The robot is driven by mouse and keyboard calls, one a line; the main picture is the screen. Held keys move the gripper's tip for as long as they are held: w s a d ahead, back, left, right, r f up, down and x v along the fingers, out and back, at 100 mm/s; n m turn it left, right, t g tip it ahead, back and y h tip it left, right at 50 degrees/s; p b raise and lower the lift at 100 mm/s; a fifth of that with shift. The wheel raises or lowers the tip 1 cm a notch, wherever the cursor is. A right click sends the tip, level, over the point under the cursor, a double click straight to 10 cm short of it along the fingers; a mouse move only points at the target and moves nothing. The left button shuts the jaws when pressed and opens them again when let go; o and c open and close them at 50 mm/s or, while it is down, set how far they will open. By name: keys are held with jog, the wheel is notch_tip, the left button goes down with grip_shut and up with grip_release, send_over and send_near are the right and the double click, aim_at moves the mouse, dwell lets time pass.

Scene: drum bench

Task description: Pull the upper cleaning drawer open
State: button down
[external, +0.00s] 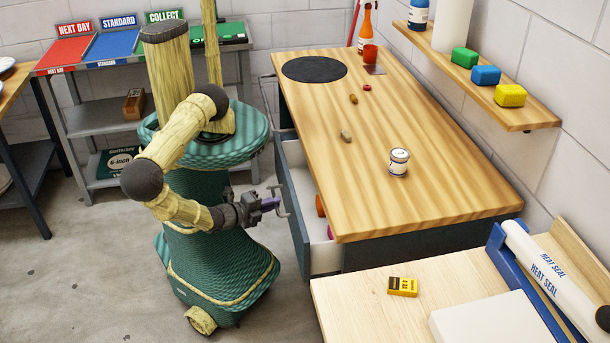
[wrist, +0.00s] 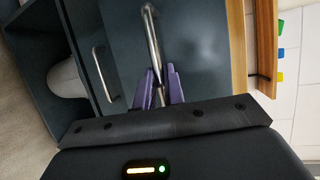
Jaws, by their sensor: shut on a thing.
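The upper drawer (external: 297,222) of the wood-topped bench stands out from the bench front in the external view, with its pale inside showing. An orange thing (external: 320,206) and a pink thing (external: 330,232) are partly visible inside it. In the wrist view its dark front (wrist: 195,50) fills the middle, with a metal bar handle (wrist: 152,38). My gripper (external: 276,203) is at the handle on the drawer's outer face. In the wrist view its purple fingers (wrist: 159,86) are closed around the handle bar. The contact point is partly hidden by the fingers.
A second bar handle (wrist: 102,74) is on the panel beside the held one, and a whitish round thing (wrist: 68,78) sits in an open space. The bench top (external: 400,130) carries a small jar (external: 399,162). A pale table (external: 350,305) stands close to the drawer's near end.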

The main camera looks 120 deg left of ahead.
jog(key=s+d, duration=1.3)
jog(key=shift+b, duration=0.35)
jog(key=c, duration=1.5)
grip_release()
jog(key=v, duration=1.2)
jog(key=shift+w, duration=0.1)
